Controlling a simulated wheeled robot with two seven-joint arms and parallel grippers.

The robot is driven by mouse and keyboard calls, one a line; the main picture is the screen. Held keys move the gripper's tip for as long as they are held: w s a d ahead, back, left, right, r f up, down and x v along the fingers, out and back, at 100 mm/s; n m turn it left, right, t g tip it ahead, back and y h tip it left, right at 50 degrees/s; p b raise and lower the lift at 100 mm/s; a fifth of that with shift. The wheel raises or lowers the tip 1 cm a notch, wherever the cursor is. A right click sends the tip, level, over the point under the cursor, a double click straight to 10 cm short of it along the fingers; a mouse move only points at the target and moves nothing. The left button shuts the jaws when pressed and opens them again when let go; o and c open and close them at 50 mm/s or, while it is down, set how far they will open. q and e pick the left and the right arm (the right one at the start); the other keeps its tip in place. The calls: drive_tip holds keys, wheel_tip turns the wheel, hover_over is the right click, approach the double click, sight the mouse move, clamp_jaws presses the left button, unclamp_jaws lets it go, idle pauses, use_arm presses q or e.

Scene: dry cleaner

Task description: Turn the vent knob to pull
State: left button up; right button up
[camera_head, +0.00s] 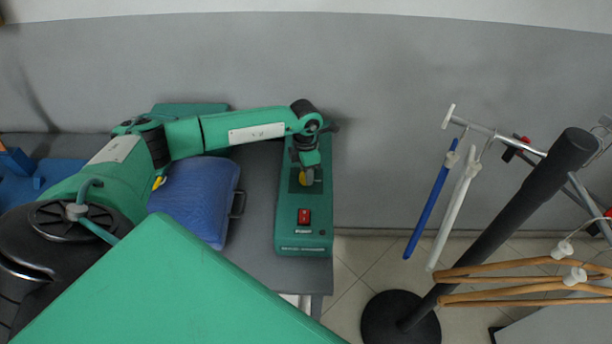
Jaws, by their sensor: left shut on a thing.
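A green control box (287,228) lies on the grey table, with a red switch (304,216) near its front end. My left gripper (308,176) points down over the box and is shut on the vent knob. The gripper hides much of the knob, so its pointer and any position labels cannot be read. My right gripper is not in view.
A blue padded board (195,200) lies on the table (257,200) left of the box, below my left arm. A grey wall (400,120) stands behind. On the right is a black post (490,220) with a rail and several hangers (530,283). Tiled floor shows between.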

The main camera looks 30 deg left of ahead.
use_arm(q)
drive_tip(key=m+b, duration=0.2)
drive_tip(key=b, duration=0.1)
drive_tip(key=m+b, duration=0.6)
drive_tip(key=shift+d+f, duration=0.1)
drive_tip(key=shift+f, duration=0.15)
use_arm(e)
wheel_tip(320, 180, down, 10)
use_arm(q)
drive_tip(key=m+b, duration=0.4)
drive_tip(key=m, duration=0.1)
drive_tip(key=shift+r+y, duration=0.1)
drive_tip(key=shift+y, duration=0.2)
drive_tip(key=shift+r+m+b, duration=0.15)
drive_tip(key=shift+m+b, duration=0.9)
drive_tip(key=shift+m, duration=0.15)
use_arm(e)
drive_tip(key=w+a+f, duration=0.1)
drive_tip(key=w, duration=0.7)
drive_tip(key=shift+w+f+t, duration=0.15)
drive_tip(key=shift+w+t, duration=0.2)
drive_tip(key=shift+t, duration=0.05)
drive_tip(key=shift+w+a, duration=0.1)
use_arm(q)
drive_tip(key=o, duration=1)
drive_tip(key=shift+r, duration=0.15)
